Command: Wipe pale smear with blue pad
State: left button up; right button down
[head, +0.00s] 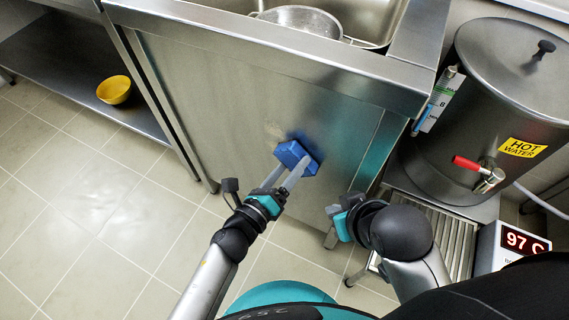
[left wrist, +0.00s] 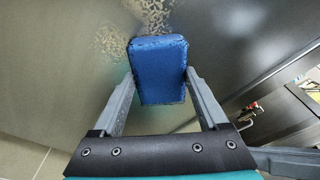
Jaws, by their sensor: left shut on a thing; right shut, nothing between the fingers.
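The blue pad (head: 297,157) is held against or very close to the upright steel panel below the sink; I cannot tell whether it touches. My left gripper (head: 290,170) is shut on the pad, with one finger on each side, as the left wrist view also shows for the pad (left wrist: 158,70). The pale smear (left wrist: 110,40) is a mottled patch on the panel, just beyond and left of the pad's far end in the left wrist view. In the head view the smear (head: 272,131) is faint, above left of the pad. My right gripper (head: 335,216) is shut and empty, low and right of the pad.
A sink with a metal pot (head: 299,19) is above the panel (head: 215,90). A hot water urn (head: 490,110) with a red-handled tap stands at right, above a slatted drain and a 97 C display (head: 522,243). A yellow bowl (head: 114,90) sits on a low shelf at left.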

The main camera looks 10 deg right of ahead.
aim_at(294, 154)
pick_arm(q)
jog(key=shift+w+r+p, duration=0.1)
jog(key=shift+r+p, duration=0.75)
jog(key=shift+r, duration=0.35)
jog(key=shift+w+a+f, duration=0.1)
jog(key=shift+w+a, duration=0.5)
jog(key=shift+a, duration=0.25)
jog(key=shift+w+a+f, duration=0.1)
jog(key=shift+w+a, duration=0.45)
jog(key=shift+a, duration=0.3)
jog(key=shift+w+a+b, duration=0.3)
jog(key=shift+w+a, duration=0.9)
jog(key=shift+a, duration=0.25)
jog(key=shift+a+r+p, duration=0.1)
jog(key=shift+r+p, duration=1)
jog(key=shift+r, duration=0.15)
jog(key=shift+s+d+f, duration=0.1)
jog(key=shift+s+d, duration=1.15)
jog(key=shift+d, duration=0.25)
jog(key=shift+s+d, duration=0.6)
jog(key=shift+d, duration=0.3)
jog(key=shift+s+d, duration=0.55)
jog(key=shift+d, duration=0.35)
